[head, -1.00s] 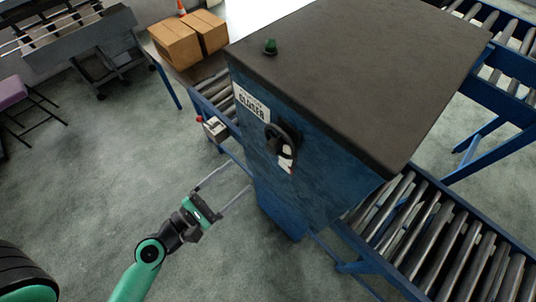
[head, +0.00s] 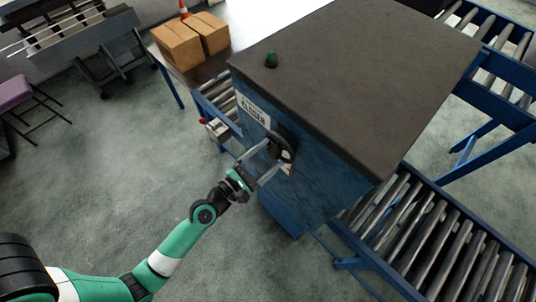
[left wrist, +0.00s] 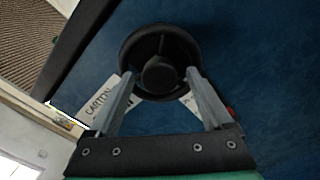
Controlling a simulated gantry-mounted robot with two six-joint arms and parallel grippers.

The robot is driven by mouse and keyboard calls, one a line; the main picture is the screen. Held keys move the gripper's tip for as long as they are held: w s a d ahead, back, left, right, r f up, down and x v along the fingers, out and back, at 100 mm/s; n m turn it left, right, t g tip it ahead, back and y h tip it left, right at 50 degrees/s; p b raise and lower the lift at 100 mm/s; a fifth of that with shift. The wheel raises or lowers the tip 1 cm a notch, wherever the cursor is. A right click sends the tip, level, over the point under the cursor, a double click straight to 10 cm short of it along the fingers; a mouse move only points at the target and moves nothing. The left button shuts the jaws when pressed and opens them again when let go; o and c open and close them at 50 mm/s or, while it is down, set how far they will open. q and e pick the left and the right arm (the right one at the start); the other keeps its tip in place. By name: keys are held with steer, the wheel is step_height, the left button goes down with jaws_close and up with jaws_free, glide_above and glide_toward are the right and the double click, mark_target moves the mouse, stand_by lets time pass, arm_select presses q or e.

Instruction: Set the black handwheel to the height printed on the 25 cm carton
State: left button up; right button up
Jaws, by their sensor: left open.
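The black handwheel (head: 281,146) is on the side of the blue machine cabinet (head: 300,180). In the left wrist view the handwheel (left wrist: 160,42) shows face-on with its hub in the middle. My left gripper (head: 268,160) is open, its two fingers pointing at the wheel. In the left wrist view my left gripper (left wrist: 160,85) has its fingertips at the left and right of the wheel's lower rim; I cannot tell whether they touch it. A white label reading "CARTON" (left wrist: 98,103) is partly hidden behind the left finger. The height scale cannot be read. My right gripper is not in view.
Two brown cartons (head: 180,45) stand on the table behind the machine. A small box with a red button (head: 214,128) is beside the cabinet. Roller conveyors (head: 430,230) run out at the right.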

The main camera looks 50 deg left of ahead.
arm_select(q)
jaws_close()
